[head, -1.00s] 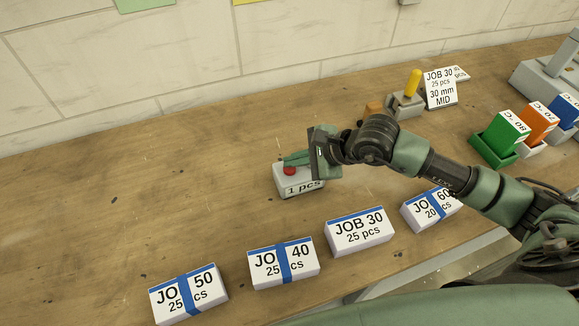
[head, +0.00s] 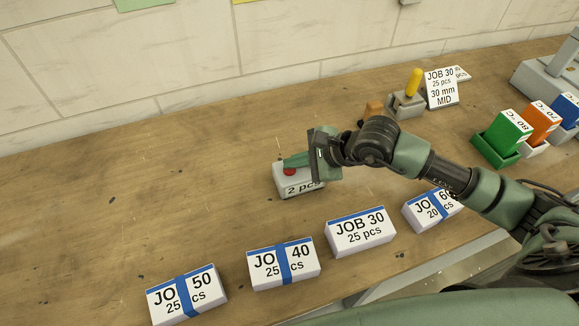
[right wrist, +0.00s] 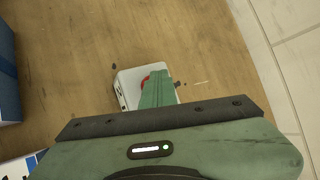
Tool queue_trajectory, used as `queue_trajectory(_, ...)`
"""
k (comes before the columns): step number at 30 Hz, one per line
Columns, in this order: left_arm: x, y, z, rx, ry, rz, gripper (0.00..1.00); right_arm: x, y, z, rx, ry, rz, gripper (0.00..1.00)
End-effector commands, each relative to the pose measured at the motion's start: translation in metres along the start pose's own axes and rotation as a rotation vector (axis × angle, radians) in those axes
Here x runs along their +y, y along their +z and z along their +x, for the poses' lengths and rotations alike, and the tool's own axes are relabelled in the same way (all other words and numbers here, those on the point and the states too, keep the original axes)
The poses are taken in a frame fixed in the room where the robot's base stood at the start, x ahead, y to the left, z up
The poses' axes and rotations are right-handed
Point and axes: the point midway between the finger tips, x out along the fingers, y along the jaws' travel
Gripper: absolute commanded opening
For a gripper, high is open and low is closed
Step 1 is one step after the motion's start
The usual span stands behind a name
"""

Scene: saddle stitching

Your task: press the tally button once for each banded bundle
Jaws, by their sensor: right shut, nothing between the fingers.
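The tally box (head: 281,184) is a small light box on the bench, with a red button (head: 289,171) on top and a front reading "2 pcs". My right gripper (head: 288,162) is shut and empty, its fingertips right at the button and partly covering it. In the right wrist view the shut fingers (right wrist: 158,80) lie over the tally box (right wrist: 126,90). Paper bundles JOB 50 (head: 165,293), JOB 40 (head: 299,260) and JOB 60 (head: 420,213) have a blue band around them. Bundle JOB 30 (head: 360,238) shows only a blue top stripe, no band. My left gripper is out of view.
Behind my right arm stand a device with a yellow handle (head: 413,83) and a JOB 30 sign (head: 441,92). Green (head: 508,135), orange (head: 540,122) and blue blocks stand in holders at the right. The bench's left side is clear.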

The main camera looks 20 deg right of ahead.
Motion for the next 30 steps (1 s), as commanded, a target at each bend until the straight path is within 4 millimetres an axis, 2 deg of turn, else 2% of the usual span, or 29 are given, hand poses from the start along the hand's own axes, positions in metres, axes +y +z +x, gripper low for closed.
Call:
queue_trajectory(10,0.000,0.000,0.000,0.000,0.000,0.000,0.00,0.001,-0.001,0.000,0.003,0.003,0.001,0.00)
queue_trajectory(21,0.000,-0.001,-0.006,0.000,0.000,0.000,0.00,-0.009,0.008,-0.012,0.002,0.001,0.000,0.00)
queue_trajectory(30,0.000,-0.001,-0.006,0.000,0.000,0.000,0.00,-0.009,0.009,-0.013,0.001,0.001,0.000,0.00)
